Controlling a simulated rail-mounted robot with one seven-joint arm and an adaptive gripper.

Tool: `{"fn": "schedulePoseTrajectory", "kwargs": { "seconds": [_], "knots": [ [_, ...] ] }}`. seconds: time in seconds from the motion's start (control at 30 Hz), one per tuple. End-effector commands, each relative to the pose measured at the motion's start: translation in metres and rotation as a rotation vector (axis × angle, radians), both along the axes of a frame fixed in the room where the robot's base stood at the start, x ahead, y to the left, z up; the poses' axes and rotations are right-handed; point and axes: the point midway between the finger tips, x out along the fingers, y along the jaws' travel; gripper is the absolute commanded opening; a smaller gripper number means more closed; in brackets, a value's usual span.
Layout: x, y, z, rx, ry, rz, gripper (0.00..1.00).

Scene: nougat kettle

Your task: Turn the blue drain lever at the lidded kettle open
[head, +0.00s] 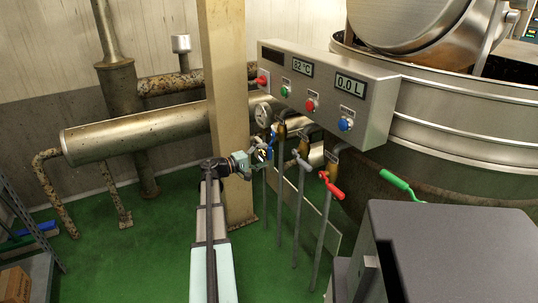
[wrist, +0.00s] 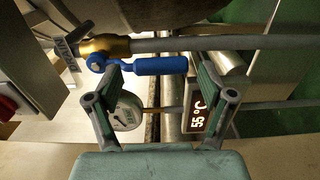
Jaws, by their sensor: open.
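The blue drain lever (wrist: 160,66) shows in the wrist view on a brass valve (wrist: 104,46) with a pipe running right. Its handle lies level across the picture, spanning most of the gap between my fingertips. My gripper (wrist: 159,72) is open with nothing clamped. I cannot tell whether either finger touches the handle. In the head view the blue lever (head: 274,136) is small, beside my gripper (head: 265,152) and partly hidden by it. The kettle (head: 465,125) stands at the right, its steel lid (head: 405,20) tilted above it.
A grey lever (head: 301,160), a red lever (head: 331,186) and a green lever (head: 395,180) are to the right of the blue one. A control panel (head: 375,100) hangs above. A beige post (head: 226,100) stands close behind my arm. A round gauge (wrist: 127,112) is near my left finger.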

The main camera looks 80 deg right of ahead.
Motion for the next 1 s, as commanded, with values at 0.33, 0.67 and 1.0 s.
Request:
{"fn": "schedulePoseTrajectory", "kwargs": {
  "seconds": [0.33, 0.67, 1.0],
  "knots": [
    [0.052, 0.039, 0.0, 0.0, 0.0, 0.003, 0.81],
    [0.068, 0.052, 0.0, -0.001, -0.001, 0.0, 0.81],
    [0.068, 0.051, 0.0, -0.001, -0.001, 0.0, 0.81]
  ]
}}
